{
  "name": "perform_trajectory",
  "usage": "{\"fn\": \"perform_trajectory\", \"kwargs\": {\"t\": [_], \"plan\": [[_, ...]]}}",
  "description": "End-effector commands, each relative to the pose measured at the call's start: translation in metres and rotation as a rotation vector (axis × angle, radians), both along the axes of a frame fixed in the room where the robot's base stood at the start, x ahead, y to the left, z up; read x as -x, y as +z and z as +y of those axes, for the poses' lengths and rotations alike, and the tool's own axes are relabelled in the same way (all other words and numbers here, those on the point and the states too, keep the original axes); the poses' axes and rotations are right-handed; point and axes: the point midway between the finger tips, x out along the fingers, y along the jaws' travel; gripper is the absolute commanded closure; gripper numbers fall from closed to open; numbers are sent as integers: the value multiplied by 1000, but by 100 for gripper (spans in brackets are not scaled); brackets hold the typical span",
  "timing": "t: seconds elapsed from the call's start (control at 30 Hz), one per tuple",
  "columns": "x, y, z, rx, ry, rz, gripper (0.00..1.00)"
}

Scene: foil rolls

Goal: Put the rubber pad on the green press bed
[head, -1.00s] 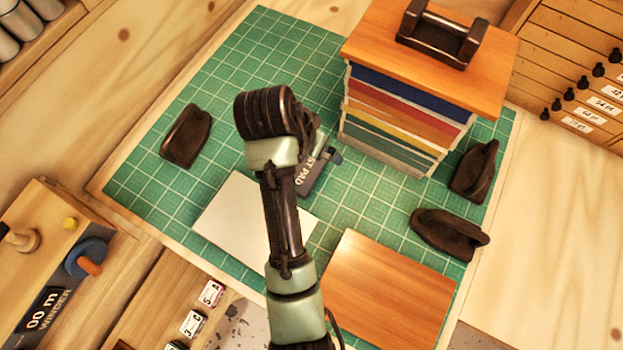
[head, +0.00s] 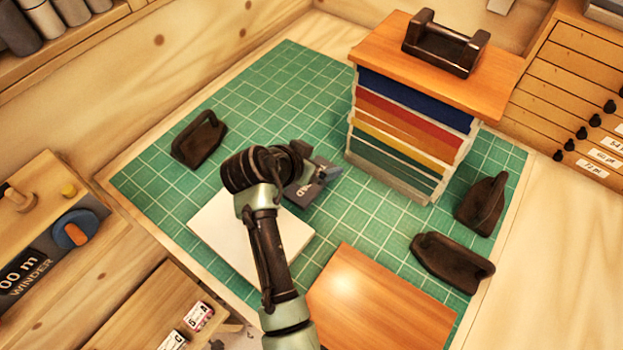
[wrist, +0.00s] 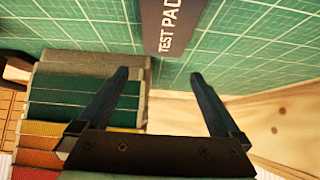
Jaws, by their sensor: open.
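A dark grey pad labelled TEST PAD (head: 303,189) lies on the green gridded mat (head: 262,100), partly behind my wrist in the head view. I cannot tell whether it is rubber. In the wrist view the pad (wrist: 170,22) shows at the top, cut off by the frame. My gripper (wrist: 158,76) is open, its two dark blue fingers spread and nothing between them. The pad lies beyond the fingertips, apart from them in the picture. In the head view my wrist mostly hides the gripper. The gridded mat is the only large green bed-like surface.
A stack of coloured layers (head: 405,130) with a wooden top and dark handle stands right of the pad. A white slab (head: 215,238) and wooden board (head: 385,300) lie nearer. Dark handled blocks (head: 199,139) (head: 452,262) (head: 481,204) stand around. The mat's back left is clear.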

Motion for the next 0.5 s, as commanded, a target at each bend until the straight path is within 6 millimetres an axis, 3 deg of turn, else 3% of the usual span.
{"fn": "perform_trajectory", "kwargs": {"t": [0.17,0.5], "plan": [[-4,-6,-2,1,1,2,0],[-23,-38,-13,1,1,2,0]]}}
